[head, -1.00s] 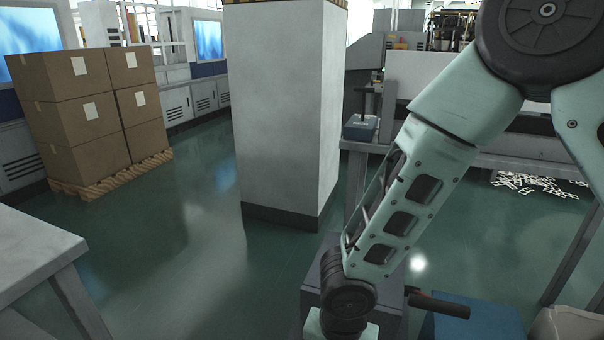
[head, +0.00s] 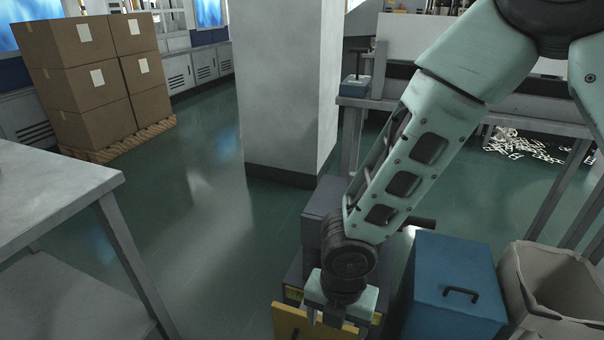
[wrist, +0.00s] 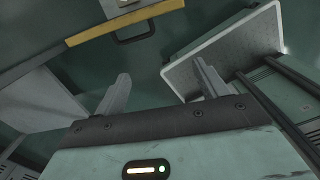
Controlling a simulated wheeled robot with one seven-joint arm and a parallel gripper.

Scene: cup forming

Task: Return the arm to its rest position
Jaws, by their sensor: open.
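My arm reaches down from the upper right of the head view, bent at a dark joint low in the middle. My gripper (head: 333,318) hangs below that joint at the bottom edge, in front of a yellow-faced unit (head: 290,322). In the wrist view my gripper (wrist: 162,82) shows two separated grey fingers, with nothing between them. Beyond the fingers are a yellow edge (wrist: 125,22) with a dark handle and a pale flat panel (wrist: 225,50).
A blue box (head: 455,280) with a handle and an open grey bin (head: 550,290) stand right of my gripper. A grey table (head: 60,200) is at left. A pillar (head: 285,90) stands behind, with stacked cartons (head: 85,80) at back left. The floor between is clear.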

